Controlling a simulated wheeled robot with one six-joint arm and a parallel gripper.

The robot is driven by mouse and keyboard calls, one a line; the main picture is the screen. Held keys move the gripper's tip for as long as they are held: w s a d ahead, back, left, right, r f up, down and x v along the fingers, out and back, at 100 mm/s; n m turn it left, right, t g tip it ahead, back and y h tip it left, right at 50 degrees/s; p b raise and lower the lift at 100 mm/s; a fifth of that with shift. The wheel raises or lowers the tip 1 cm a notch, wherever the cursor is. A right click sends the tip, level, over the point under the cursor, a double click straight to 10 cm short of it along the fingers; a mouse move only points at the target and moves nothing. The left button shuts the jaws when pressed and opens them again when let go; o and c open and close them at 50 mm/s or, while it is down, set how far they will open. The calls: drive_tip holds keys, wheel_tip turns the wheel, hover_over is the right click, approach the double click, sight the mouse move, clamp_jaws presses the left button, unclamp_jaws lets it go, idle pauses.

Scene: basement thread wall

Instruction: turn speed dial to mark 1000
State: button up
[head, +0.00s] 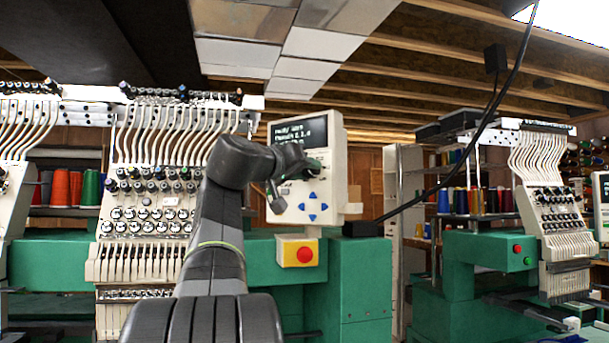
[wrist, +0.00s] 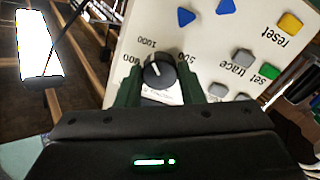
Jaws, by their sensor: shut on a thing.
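The speed dial (wrist: 158,73) is a round black knob with a white pointer line on the pale control panel (wrist: 225,50). My gripper (wrist: 160,88) has its two dark green fingers closed on either side of the dial. The pointer line slants up and slightly left in the wrist view, roughly toward the printed 1000 mark (wrist: 147,42); exact alignment is hard to tell. A 500 mark (wrist: 182,59) is to its right and another number is partly hidden at its left. In the head view my gripper (head: 301,172) is at the panel (head: 335,150), and it largely hides the dial.
Blue arrow buttons (head: 312,207) sit below the dial on the panel. Grey, green and yellow buttons (wrist: 289,23) show in the wrist view. A red stop button (head: 305,254) on a yellow box is below. A black cable (head: 470,150) hangs at the right.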

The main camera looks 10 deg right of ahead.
drive_tip(key=shift+f, duration=0.1)
idle(0.4)
drive_tip(key=o, duration=1)
drive_tip(key=b+v, duration=0.1)
drive_tip(key=v, duration=1.2)
drive_tip(key=shift+s+a, duration=0.25)
drive_tip(key=shift+a, duration=0.05)
drive_tip(key=shift+d, duration=0.1)
drive_tip(key=p+x, duration=0.1)
drive_tip(key=x, duration=1.2)
drive_tip(key=shift+w+d, duration=0.25)
